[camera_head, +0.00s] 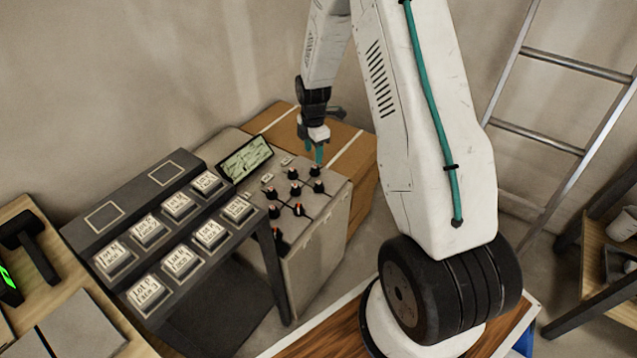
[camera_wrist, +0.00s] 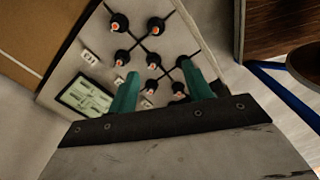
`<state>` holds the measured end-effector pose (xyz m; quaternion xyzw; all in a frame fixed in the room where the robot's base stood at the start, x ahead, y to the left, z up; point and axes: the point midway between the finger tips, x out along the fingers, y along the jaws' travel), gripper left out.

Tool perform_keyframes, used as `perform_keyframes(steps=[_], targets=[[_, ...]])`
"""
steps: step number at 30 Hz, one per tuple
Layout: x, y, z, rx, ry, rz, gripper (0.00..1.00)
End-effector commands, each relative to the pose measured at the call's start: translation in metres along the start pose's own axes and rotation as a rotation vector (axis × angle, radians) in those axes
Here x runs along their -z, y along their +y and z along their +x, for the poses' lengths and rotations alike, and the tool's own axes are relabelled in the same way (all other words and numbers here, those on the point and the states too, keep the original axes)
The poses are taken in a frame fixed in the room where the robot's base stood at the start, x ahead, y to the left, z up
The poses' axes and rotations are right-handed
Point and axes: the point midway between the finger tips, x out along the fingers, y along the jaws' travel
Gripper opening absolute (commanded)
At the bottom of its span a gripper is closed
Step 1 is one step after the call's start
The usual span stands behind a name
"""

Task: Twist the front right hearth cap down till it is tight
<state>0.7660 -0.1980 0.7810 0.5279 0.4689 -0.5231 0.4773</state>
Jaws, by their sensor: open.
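Several black caps with red or pale tops stand on the light panel (camera_head: 325,205) of a box, where dark lines cross. One cap (camera_head: 299,209) is near the panel's front, and another (camera_head: 277,234) is at its near edge. I cannot tell which one is the front right hearth cap; the small labels are unreadable. My gripper (camera_head: 313,152) is open and empty above the far right part of the panel. In the wrist view its teal fingers (camera_wrist: 161,85) straddle the view of a cap (camera_wrist: 153,60), apparently without touching it. The fingers partly hide the panel.
A small green-lit screen (camera_head: 245,158) sits at the panel's far left. A dark rack (camera_head: 150,205) of labelled blocks stands close on the left. A cardboard box (camera_head: 350,150) is behind the panel. A ladder (camera_head: 570,130) leans at the right.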

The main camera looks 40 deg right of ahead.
Motion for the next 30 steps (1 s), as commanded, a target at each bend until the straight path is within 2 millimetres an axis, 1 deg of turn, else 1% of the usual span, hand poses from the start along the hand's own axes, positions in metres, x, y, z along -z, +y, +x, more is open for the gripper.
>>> perform_keyframes(steps=[1,3,6,13,22,27,30], targets=[[-0.007,0.001,0.025,0.011,0.002,-0.041,0.5],[-0.014,0.004,0.049,0.013,0.003,-0.099,0.5],[-0.02,0.005,0.071,0.014,0.004,-0.157,0.5],[-0.024,0.005,0.099,0.016,0.005,-0.194,0.5],[-0.023,0.004,0.146,0.016,0.005,-0.193,0.5],[-0.023,0.005,0.16,0.014,0.004,-0.192,0.5],[-0.023,0.005,0.162,0.013,0.004,-0.192,0.5]])
